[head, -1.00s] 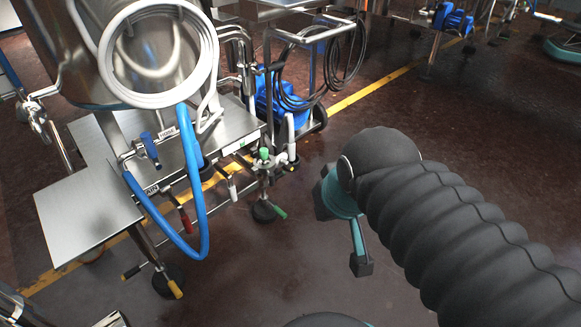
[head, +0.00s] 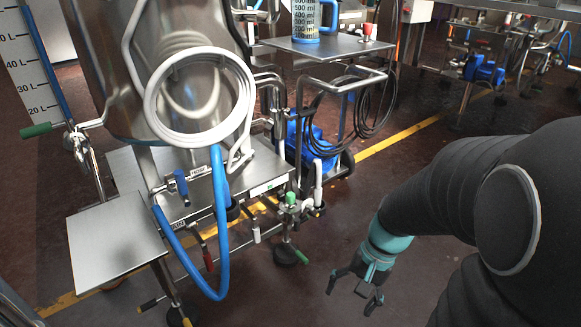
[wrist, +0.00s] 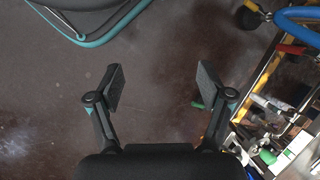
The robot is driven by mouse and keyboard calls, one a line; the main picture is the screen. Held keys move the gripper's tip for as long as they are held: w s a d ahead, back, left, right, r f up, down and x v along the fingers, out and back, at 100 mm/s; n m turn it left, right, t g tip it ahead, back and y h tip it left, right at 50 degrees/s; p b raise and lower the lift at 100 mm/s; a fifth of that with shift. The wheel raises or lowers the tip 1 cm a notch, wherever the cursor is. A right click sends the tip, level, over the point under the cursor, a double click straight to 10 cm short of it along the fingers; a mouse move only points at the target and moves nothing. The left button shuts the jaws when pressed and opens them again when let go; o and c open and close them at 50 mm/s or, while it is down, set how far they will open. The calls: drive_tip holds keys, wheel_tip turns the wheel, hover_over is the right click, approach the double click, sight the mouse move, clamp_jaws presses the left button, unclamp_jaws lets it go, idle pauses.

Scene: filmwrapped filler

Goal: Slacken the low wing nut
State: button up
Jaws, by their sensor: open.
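My gripper (head: 352,292) is open and empty, low over the floor to the right of the steel tank frame. The wrist view shows its two fingers (wrist: 162,88) spread with only bare floor between them. I cannot make out a wing nut for certain in either view. Low on the frame are a green-topped valve (head: 290,198), a green handle (head: 300,257) below it, a red handle (head: 208,260) and yellow-tipped handles (head: 150,304). My gripper is apart from all of these. In the wrist view the frame's fittings (wrist: 268,157) lie at lower right.
A coiled white hose (head: 240,112) hangs on the tank. Behind stands a trolley with a blue machine (head: 312,145) and black cable. Dark floor (head: 320,235) around my gripper is clear.

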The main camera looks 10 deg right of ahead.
wheel_tip(320, 180, down, 5)
drive_tip(key=w+a+m+y, duration=0.2)
drive_tip(key=a+m+y, duration=0.1)
drive_tip(key=m+y, duration=0.3)
drive_tip(key=m+t+h, duration=0.1)
drive_tip(key=m+t, duration=1.6)
drive_tip(key=m, duration=1.2)
approach(316, 213)
drive_tip(key=p+x, duration=0.1)
drive_tip(key=x, duration=0.9)
drive_tip(key=c, duration=1.2)
